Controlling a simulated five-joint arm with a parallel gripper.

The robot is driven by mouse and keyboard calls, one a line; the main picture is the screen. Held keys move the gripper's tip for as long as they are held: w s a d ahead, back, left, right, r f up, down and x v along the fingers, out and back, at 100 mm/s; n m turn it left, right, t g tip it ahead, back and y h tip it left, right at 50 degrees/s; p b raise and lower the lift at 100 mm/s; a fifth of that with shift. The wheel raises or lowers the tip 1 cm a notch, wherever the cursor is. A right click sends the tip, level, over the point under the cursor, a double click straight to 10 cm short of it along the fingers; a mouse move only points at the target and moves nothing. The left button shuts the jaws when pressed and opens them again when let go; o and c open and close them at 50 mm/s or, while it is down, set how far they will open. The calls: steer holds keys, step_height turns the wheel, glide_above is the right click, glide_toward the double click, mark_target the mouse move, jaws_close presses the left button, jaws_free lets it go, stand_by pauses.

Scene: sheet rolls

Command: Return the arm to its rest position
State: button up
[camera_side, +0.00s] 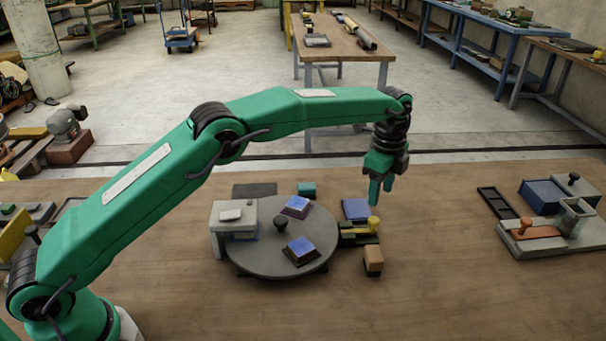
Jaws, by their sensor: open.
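My green arm reaches from the lower left across the work table. My gripper (380,194) points down, with its green fingers apart and nothing seen between them. Two blue-topped blocks, one at the back (297,205) and one at the front (301,249), sit on the turntable.
A light grey block fixture (232,214) stands at the turntable's left. A blue pad (356,208) and a brown block (373,260) are at its right. A grey fixture with an orange handle (526,229) stands far right. The table front (430,305) is clear.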

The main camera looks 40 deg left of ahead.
steer(key=s+a+r+n+t, duration=0.3)
steer(key=s+a+r+n, duration=0.6)
steer(key=s+a+r, duration=0.55)
steer(key=s+a+f+n+t, duration=0.1)
steer(key=s+a+n, duration=0.2)
steer(key=s, duration=0.8)
steer(key=s+a+f+n+t, duration=0.1)
steer(key=s+a+n, duration=0.2)
steer(key=s, duration=0.9)
steer(key=n, duration=0.3)
steer(key=shift+s+a+f+t, duration=0.2)
steer(key=shift+s+a+t, duration=0.05)
steer(key=shift+s+t, duration=0.05)
